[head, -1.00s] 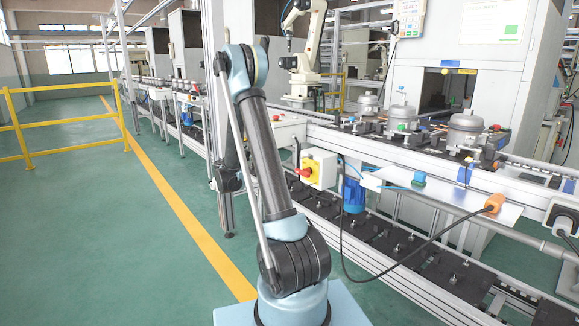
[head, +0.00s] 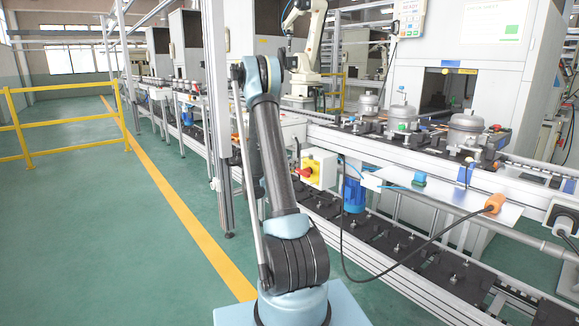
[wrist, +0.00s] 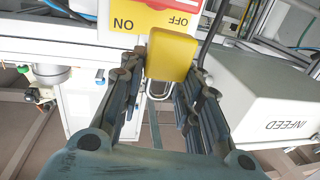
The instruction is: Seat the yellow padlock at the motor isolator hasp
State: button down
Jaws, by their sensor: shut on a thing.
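The yellow padlock (wrist: 172,55) is in my gripper (wrist: 165,72) in the wrist view, its body between the two fingertips. A thin metal loop shows just below the body in the picture; I cannot tell for sure that it is the shackle. The motor isolator (wrist: 120,22), with a yellow and red plate lettered ON and OFF, appears upside down behind the padlock. The padlock overlaps its plate, and the hasp is not clearly visible. In the head view the isolator (head: 322,168) is a yellow-faced box with a red knob; my arm hides the gripper and padlock.
A white box lettered INFEED (wrist: 265,115) stands close on the right in the wrist view. A blue motor (head: 354,194) sits below the isolator. A black cable (head: 350,270) hangs in front of the conveyor (head: 480,235). The green floor at left is open.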

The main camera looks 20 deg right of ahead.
jog(key=shift+a, duration=0.1)
jog(key=shift+a+g, duration=0.1)
jog(key=shift+g, duration=0.2)
jog(key=x, duration=0.6)
jog(key=shift+s, duration=0.4)
jog(key=shift+s+x, duration=0.25)
jog(key=shift+x, duration=1.15)
jog(key=c, duration=1.1)
grip_release()
jog(key=shift+r, duration=0.2)
jog(key=v, duration=1.1)
jog(key=shift+s+a+f, duration=0.15)
jog(key=shift+a, duration=0.15)
